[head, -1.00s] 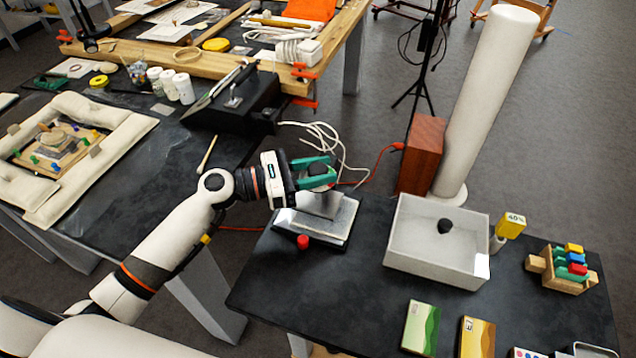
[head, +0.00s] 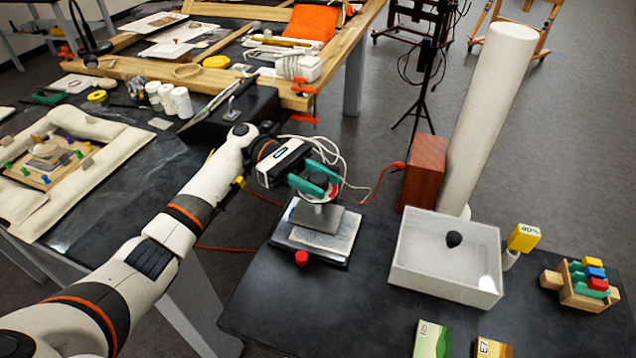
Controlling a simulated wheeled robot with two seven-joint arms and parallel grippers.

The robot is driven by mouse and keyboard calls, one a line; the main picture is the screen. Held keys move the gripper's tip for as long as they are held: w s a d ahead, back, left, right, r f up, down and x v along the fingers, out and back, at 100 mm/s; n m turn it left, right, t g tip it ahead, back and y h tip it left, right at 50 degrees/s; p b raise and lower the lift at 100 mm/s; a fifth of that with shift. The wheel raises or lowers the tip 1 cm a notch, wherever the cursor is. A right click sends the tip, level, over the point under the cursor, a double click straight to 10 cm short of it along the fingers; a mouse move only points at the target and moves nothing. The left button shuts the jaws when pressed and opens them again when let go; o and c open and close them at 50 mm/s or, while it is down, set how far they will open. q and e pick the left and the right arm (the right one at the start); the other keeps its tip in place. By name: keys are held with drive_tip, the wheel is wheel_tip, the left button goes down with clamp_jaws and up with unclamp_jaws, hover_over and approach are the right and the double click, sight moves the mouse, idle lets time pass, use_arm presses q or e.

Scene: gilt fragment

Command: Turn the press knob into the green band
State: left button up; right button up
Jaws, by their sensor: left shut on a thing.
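The press (head: 318,241) stands at the left end of the near dark table, with a grey block on a pale flat plate. Its dark round knob (head: 320,179) is on top. My left gripper (head: 318,184) is at the knob, its green fingers on either side of it, shut on it. The wrist comes in from the upper left. A small red patch shows beside the fingers at the right of the knob. The fingers partly cover the knob, and I cannot make out a green band or a pointer. My right gripper is out of view.
A red button (head: 301,258) sits at the press's front edge. Loose cables (head: 345,165) lie behind the press. The table front is clear left of the boxes (head: 432,340).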

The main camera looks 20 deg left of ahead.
use_arm(q)
drive_tip(key=shift+m+g+y, duration=0.6)
drive_tip(key=shift+m+g, duration=0.3)
drive_tip(key=shift+g, duration=0.4)
drive_tip(key=shift+f+g+b, duration=0.1)
drive_tip(key=shift+g+b, duration=0.2)
drive_tip(key=o, duration=1)
drive_tip(key=b+v, duration=0.4)
drive_tip(key=v, duration=0.1)
drive_tip(key=shift+w+a+f, duration=0.15)
drive_tip(key=shift+a+f, duration=0.05)
drive_tip(key=shift+w+a+r+b, duration=0.15)
drive_tip(key=shift+w+a+b, duration=0.1)
drive_tip(key=shift+a+b, duration=0.3)
drive_tip(key=shift+w+a+r+b, duration=0.2)
drive_tip(key=shift+a+b, duration=0.15)
drive_tip(key=shift+b, duration=0.4)
drive_tip(key=shift+c, duration=0.2)
